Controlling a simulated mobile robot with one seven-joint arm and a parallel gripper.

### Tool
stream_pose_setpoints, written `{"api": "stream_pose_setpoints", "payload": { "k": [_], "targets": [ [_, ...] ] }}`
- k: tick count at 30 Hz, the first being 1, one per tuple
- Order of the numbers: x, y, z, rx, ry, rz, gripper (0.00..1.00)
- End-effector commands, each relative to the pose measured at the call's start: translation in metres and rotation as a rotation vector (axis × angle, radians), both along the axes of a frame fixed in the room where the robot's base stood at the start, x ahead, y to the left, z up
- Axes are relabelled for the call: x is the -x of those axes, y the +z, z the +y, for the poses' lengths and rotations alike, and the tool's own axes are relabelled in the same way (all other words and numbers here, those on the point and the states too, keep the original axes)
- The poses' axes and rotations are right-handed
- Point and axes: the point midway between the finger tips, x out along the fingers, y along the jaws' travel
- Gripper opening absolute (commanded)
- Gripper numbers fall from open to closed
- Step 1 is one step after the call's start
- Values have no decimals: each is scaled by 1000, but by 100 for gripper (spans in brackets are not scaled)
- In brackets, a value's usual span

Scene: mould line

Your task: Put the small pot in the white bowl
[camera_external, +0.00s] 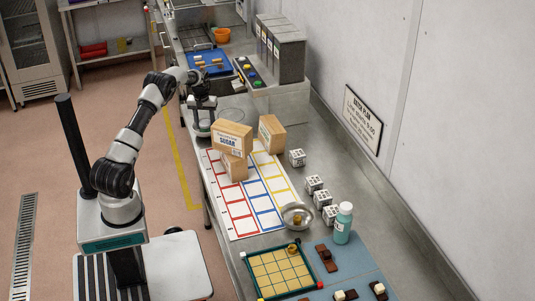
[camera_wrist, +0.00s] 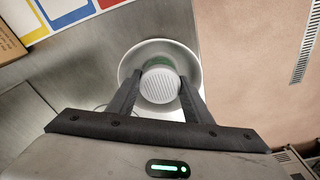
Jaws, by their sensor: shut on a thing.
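The small pot (camera_wrist: 160,85) has a round, ridged pale lid with green showing at its far edge. It is between the two dark fingers of my gripper (camera_wrist: 160,88), which is shut on it. The white bowl (camera_wrist: 192,62) is right below, and its rim surrounds the pot in the wrist view. I cannot tell if the pot touches the bowl's floor. In the external view my gripper (camera_external: 203,103) points down at the counter's left edge, beside the cardboard boxes. The pot is not clear there.
Cardboard boxes (camera_external: 232,138) stand on a coloured grid sheet (camera_external: 238,217) just right of my gripper. A blue tray (camera_external: 210,62) and grey upright files (camera_external: 281,50) are behind. A metal bowl (camera_external: 297,215) and teal bottle (camera_external: 342,224) stand nearer. The floor drops away left.

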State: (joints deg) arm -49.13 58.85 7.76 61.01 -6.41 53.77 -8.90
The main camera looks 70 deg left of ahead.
Motion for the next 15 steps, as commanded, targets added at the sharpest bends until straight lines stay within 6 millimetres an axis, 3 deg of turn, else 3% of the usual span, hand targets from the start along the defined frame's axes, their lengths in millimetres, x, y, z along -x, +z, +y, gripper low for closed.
{"api": "stream_pose_setpoints", "payload": {
  "k": [10, 11, 12, 15],
  "targets": [
    [0, -5, 0, -2, 0, -1, 20],
    [0, -5, 0, -1, 0, 0, 47],
    [0, -3, 0, -1, 0, 0, 53],
    [0, -4, 0, -1, 0, 0, 53]
  ]
}}
